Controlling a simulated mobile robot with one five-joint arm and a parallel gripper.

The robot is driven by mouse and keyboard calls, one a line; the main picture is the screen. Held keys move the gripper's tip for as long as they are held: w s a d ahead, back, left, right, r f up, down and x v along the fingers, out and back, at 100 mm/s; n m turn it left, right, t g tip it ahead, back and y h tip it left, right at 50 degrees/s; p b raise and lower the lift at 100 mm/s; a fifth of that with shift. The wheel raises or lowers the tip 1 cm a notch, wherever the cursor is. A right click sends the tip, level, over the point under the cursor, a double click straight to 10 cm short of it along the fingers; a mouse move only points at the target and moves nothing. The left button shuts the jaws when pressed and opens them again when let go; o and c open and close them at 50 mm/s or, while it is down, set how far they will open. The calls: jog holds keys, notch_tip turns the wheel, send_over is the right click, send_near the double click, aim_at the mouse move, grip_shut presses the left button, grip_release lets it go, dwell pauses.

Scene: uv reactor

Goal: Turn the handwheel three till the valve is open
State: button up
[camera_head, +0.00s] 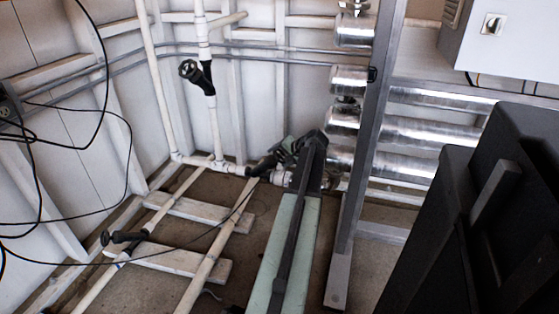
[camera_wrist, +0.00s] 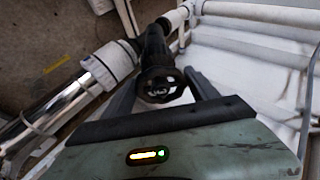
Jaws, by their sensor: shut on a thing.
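A black handwheel (camera_wrist: 161,86) sits between the two fingers of my gripper (camera_wrist: 158,78) in the wrist view. My gripper is shut on its rim. The wheel belongs to a black valve body (camera_wrist: 154,48) on a white pipe line. In the head view my gripper (camera_head: 284,152) reaches down to the low pipe near the wall, beside this black valve (camera_head: 262,165). The wheel itself is mostly hidden there by my gripper. I cannot tell how far the valve is open, nor read any number on it.
Another black handwheel valve (camera_head: 188,70) is on the upright white pipe, and another (camera_head: 105,238) is on the floor pipes at the left. Shiny metal cylinders (camera_head: 430,135) and a grey steel post (camera_head: 366,150) stand right of my arm. Black cables (camera_head: 130,150) hang at the left.

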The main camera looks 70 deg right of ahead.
jog(key=n+b, duration=0.1)
jog(key=n+t, duration=0.1)
jog(key=n, duration=0.1)
jog(key=shift+s+f+n+b, duration=0.15)
jog(key=shift+f+n+b, duration=0.05)
jog(key=shift+n+b, duration=0.15)
jog(key=shift+n+t+y+b, duration=0.4)
jog(key=shift+n+t+b, duration=0.2)
jog(key=shift+n, duration=0.85)
jog(key=shift+r, duration=0.1)
jog(key=o, duration=1.3)
jog(key=shift+r, duration=0.1)
